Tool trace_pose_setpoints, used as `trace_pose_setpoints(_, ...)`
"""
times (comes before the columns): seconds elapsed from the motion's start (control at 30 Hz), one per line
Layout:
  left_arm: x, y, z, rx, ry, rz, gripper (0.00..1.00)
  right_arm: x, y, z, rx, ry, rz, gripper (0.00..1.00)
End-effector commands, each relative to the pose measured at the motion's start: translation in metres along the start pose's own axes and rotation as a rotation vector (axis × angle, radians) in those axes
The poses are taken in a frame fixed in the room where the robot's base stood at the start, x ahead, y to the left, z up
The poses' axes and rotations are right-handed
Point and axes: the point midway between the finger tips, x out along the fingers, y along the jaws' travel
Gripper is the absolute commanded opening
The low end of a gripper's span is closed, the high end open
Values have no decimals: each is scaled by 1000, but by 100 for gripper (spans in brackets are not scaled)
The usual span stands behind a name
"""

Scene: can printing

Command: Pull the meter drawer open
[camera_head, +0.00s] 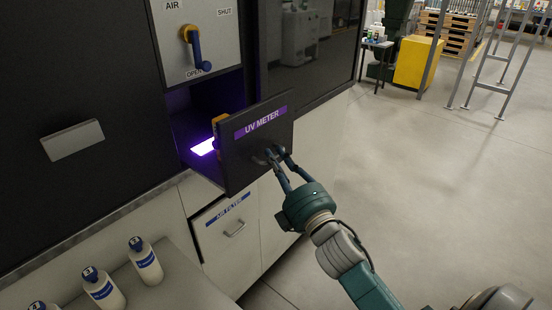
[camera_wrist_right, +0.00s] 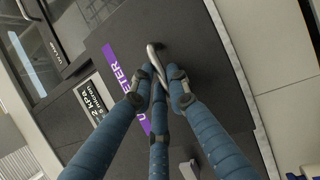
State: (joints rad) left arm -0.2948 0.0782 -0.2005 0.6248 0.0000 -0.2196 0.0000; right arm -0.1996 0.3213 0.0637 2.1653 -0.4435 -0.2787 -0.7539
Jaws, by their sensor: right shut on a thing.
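The UV meter drawer (camera_head: 236,157) has a dark front with a purple "UV METER" label and stands out from the machine, with purple light glowing inside it. My right gripper (camera_head: 270,156) is at the drawer front, its fingers shut on the drawer handle. In the right wrist view the fingers (camera_wrist_right: 158,80) close around the metal handle (camera_wrist_right: 153,55), and the purple label (camera_wrist_right: 120,75) is partly hidden behind them. My left gripper is not in view.
Above the drawer is a panel with a blue-handled air lever (camera_head: 196,50). Below is an "AIR FILTER" drawer (camera_head: 228,230). White bottles (camera_head: 144,262) with blue caps stand on a ledge at lower left. Open floor (camera_head: 420,170) lies to the right, with a yellow box (camera_head: 416,62) further back.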

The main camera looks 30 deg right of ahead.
Motion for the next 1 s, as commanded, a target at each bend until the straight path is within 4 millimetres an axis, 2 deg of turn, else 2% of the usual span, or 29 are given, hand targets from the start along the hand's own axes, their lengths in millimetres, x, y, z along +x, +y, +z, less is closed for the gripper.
trace_pose_setpoints(0.2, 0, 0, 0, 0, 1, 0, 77, 0, -2, 0, 2, 1, -3, 0)
trace_pose_setpoints(0.23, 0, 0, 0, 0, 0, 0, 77, 0, -2, 0, 2, 1, -3, 21)
trace_pose_setpoints(0.3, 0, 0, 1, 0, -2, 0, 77, 0, -2, 0, 2, 1, -3, 35)
trace_pose_setpoints(0.67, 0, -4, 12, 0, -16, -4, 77, -3, -1, 0, 1, 0, -2, 35)
trace_pose_setpoints(0.83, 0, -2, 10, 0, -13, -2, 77, -24, -3, 0, 3, -1, -6, 35)
trace_pose_setpoints(1.0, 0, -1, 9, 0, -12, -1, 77, -59, -3, 0, 3, -2, -7, 35)
